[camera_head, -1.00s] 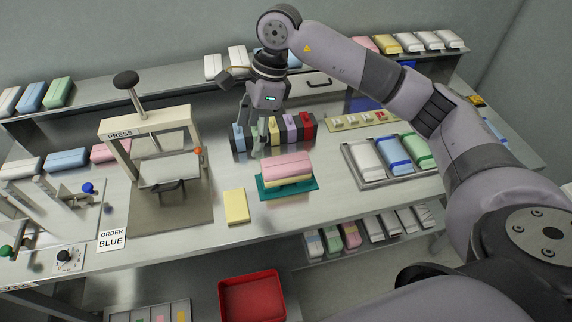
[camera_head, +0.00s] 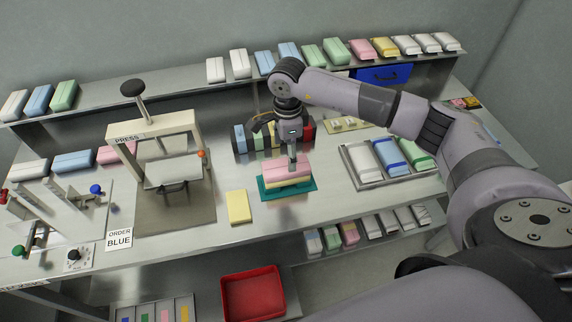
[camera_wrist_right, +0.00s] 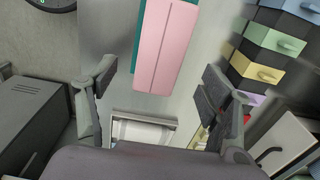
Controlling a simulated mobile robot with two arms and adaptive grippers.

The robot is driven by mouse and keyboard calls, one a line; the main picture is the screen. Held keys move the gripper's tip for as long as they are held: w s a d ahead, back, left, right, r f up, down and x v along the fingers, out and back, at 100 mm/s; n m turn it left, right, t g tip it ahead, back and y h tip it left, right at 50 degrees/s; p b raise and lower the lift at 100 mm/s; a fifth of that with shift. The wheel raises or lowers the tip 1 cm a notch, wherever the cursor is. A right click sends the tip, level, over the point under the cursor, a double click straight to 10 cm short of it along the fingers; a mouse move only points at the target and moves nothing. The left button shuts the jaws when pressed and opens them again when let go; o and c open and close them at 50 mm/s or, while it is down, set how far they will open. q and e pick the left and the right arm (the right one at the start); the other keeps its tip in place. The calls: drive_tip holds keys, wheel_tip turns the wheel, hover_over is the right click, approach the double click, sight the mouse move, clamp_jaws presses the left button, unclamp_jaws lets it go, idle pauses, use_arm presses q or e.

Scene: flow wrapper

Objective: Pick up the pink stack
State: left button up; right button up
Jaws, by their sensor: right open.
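The pink stack (camera_head: 274,173) lies on a teal tray (camera_head: 302,191) near the middle of the bench, with a pale yellow layer showing under the pink. My right gripper (camera_head: 294,162) is above the stack, pointing down, and covers part of it. In the right wrist view the pink stack (camera_wrist_right: 165,45) runs lengthwise at the top, between the lines of the two spread fingers of the right gripper (camera_wrist_right: 155,88). The fingers are open with nothing between their tips. I cannot tell the exact height gap. My left gripper is not in view.
A yellow pad (camera_head: 238,207) lies left of the tray. The press (camera_head: 157,140) stands further left. A row of coloured blocks (camera_head: 240,139) is behind the stack. A metal tray with several packs (camera_head: 364,162) is to the right. Bench in front is clear.

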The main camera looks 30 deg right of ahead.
sight(286, 165)
drive_tip(key=shift+f+p, duration=0.3)
wheel_tip(286, 165, down, 4)
drive_tip(key=shift+a+r+p, duration=0.15)
drive_tip(key=shift+r+p, duration=0.05)
drive_tip(key=shift+p, duration=0.8)
drive_tip(key=shift+w+f, duration=0.1)
drive_tip(key=shift+f, duration=0.45)
drive_tip(key=c, duration=1)
